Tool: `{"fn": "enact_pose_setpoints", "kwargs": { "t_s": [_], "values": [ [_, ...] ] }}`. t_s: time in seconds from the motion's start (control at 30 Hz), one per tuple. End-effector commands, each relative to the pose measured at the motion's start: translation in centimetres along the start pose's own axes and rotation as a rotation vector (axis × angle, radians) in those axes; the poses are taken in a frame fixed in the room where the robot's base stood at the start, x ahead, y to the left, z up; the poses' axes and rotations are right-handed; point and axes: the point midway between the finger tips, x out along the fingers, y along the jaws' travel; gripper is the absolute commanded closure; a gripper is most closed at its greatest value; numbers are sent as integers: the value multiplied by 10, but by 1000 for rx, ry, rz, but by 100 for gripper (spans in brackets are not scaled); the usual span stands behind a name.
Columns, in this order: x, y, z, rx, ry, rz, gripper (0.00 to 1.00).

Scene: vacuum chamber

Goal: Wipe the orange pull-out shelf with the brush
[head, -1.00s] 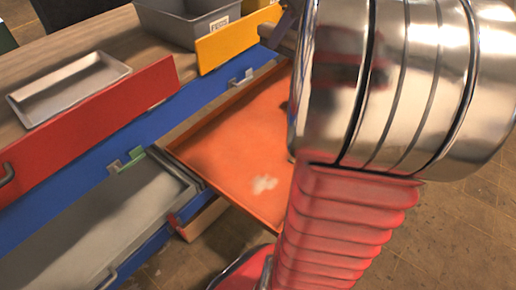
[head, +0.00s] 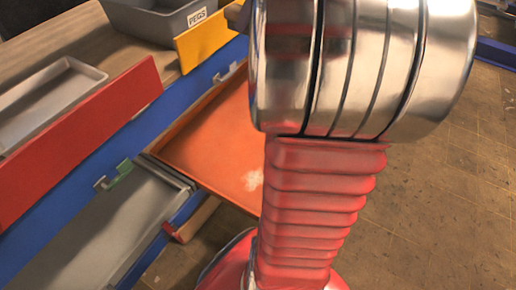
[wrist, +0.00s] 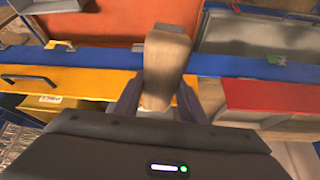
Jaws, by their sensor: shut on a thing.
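The orange pull-out shelf (head: 210,140) extends from the blue frame in the head view, with a white patch (head: 252,180) near its outer edge. Part of the shelf also shows at the upper left of the wrist view (wrist: 85,28). My gripper (wrist: 157,102) is shut on the brush, whose wooden part (wrist: 167,62) stands between the two fingers. A dark piece shows at the brush's far end. The brush's bristles cannot be made out, and contact with the shelf cannot be told. In the head view my arm covers the shelf's right side and hides the brush.
A grey bin labelled PEGS (head: 160,18) stands behind the yellow front (head: 205,42). The red drawer front (head: 80,135) and a grey tray (head: 50,92) are at left. A green clip (head: 120,172) sits on the blue rail by a grey drawer (head: 115,235). Floor is open at right.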

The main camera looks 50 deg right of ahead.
Motion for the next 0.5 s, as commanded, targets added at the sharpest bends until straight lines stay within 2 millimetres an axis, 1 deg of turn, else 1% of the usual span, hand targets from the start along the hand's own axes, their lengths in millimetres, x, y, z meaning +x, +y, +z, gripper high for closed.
{"fn": "enact_pose_setpoints", "kwargs": {
  "t_s": [0.13,0.27,0.37,0.5],
  "values": [
    [10,4,1,-16,-4,-11,81],
    [35,15,7,-53,-12,-33,81],
    [62,26,14,-97,-19,-58,81],
    [107,42,29,-168,-28,-97,81]
  ]
}}
